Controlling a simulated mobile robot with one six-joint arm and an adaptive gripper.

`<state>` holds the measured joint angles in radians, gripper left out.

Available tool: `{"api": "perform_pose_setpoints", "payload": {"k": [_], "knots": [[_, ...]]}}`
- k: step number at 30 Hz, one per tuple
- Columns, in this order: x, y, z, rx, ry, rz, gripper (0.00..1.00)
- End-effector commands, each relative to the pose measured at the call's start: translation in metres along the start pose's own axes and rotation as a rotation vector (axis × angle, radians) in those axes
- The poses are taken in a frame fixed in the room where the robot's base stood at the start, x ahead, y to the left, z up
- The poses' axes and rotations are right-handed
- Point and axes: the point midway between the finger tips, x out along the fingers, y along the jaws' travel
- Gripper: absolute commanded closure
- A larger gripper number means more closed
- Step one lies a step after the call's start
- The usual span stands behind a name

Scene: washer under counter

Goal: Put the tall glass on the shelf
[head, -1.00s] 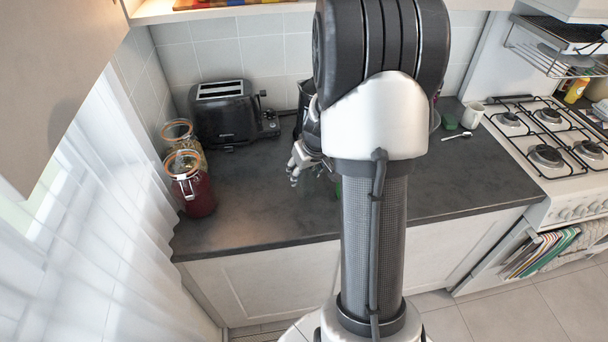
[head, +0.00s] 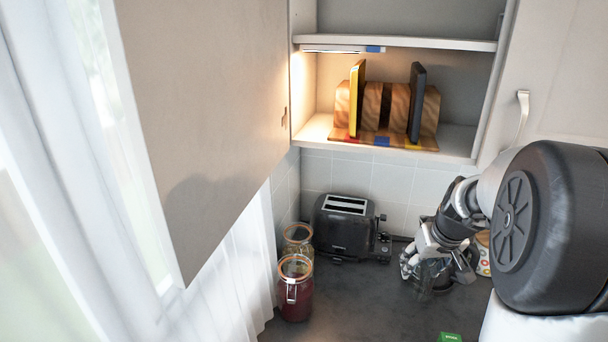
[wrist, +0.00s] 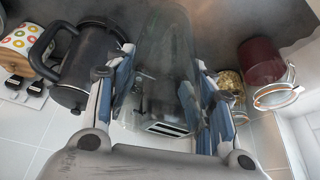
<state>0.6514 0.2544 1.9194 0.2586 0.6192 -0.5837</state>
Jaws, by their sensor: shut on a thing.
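My gripper (head: 434,262) is shut on the tall glass (wrist: 165,45), a clear see-through vessel between the two blue-padded fingers in the wrist view. In the head view the glass (head: 430,282) is partly hidden by the fingers, low near the counter and right of the toaster. I cannot tell whether its base touches the counter. The wall cabinet is open. Its lower shelf (head: 316,130) holds a wooden rack with boards, and its upper shelf (head: 400,43) is above that. The gripper is below and right of the lower shelf's middle.
The wooden rack (head: 385,139) fills much of the lower shelf; narrow free room shows on either side. The open cabinet door (head: 205,120) hangs at left. The toaster (head: 342,228), red-filled jar (head: 296,290) and second jar (head: 298,238) stand on the counter. A black kettle (wrist: 82,65) is near the gripper.

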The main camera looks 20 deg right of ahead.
Motion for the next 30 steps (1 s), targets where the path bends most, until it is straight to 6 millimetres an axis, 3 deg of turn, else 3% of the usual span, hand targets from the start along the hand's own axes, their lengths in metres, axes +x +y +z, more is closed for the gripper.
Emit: {"api": "perform_pose_setpoints", "payload": {"k": [4, 8, 15, 21, 25, 30], "knots": [[0.005, -0.01, 0.001, -0.009, -0.002, -0.003, 0.81], [0.021, -0.045, 0.004, -0.037, -0.01, -0.011, 0.81], [0.061, -0.154, 0.029, -0.127, -0.016, -0.039, 0.81], [0.08, -0.23, 0.061, -0.195, -0.006, -0.072, 0.81], [0.086, -0.259, 0.076, -0.222, -0.001, -0.089, 0.81], [0.096, -0.271, 0.098, -0.234, -0.004, -0.1, 0.81]]}}
